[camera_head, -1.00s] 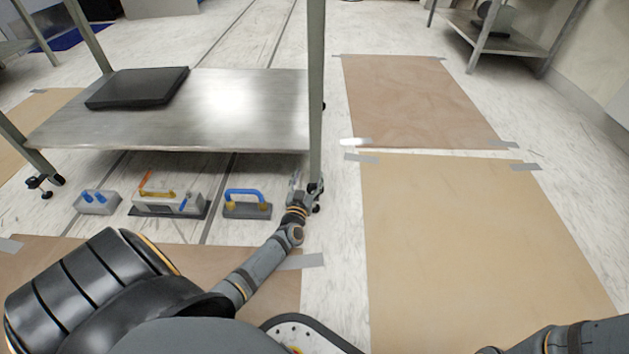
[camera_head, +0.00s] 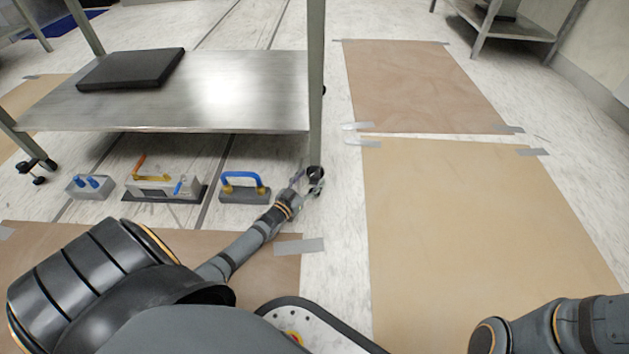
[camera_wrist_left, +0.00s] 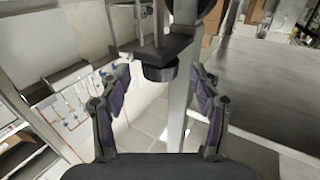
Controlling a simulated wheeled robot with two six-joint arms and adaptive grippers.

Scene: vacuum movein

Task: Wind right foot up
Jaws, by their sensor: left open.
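The steel table's right front leg (camera_head: 316,90) ends near the floor in a dark foot assembly (camera_head: 316,174). In the left wrist view a dark round foot (camera_wrist_left: 160,73) hangs on a thin stem, in front of the pale leg (camera_wrist_left: 183,95). My left gripper (camera_head: 301,183) is low beside the bottom of this leg. In the left wrist view its fingers (camera_wrist_left: 160,92) are spread apart, with the round foot seen between them and no finger clearly touching it. My right arm shows at the lower right, but its gripper is out of frame.
A grey block with blue pegs (camera_head: 88,186), a block with orange and blue handles (camera_head: 163,187) and a blue-handled block (camera_head: 245,188) stand on the floor left of my gripper. A black slab (camera_head: 131,68) lies on the lower shelf (camera_head: 245,95). Taped brown sheets (camera_head: 470,230) cover the floor at right.

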